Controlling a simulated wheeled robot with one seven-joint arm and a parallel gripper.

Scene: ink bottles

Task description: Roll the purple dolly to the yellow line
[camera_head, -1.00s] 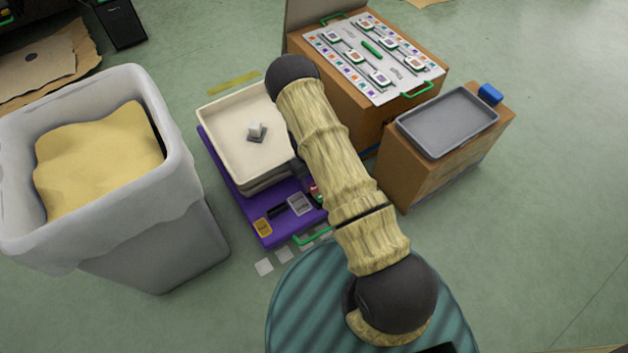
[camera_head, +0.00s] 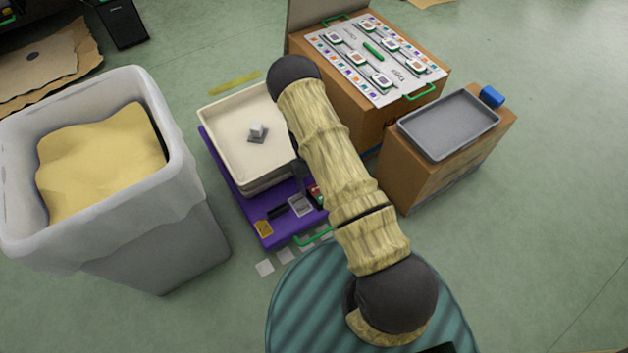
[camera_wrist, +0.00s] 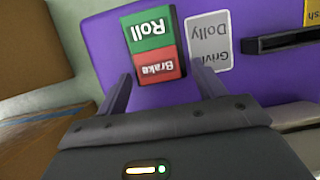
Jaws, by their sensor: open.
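The purple dolly (camera_head: 268,228) stands on the floor left of my arm, with a green handle (camera_head: 314,237) at its near end. Its deck also fills much of the wrist view (camera_wrist: 105,50). A rocker on it has a green Roll half (camera_wrist: 150,30) and a red Brake half (camera_wrist: 157,68). My gripper (camera_wrist: 163,84) is open and empty, its fingers on either side of the red Brake half; contact cannot be told. The yellow line (camera_head: 236,82) is on the floor beyond the dolly. My arm hides part of the dolly and most of the gripper in the head view.
Cream trays (camera_head: 222,128) sit on the dolly, with a small grey piece (camera_head: 257,132) inside. A grey bin (camera_head: 190,235) stands close on the left. A box with a game board (camera_head: 350,105) and a box with a grey tray (camera_head: 440,150) stand right.

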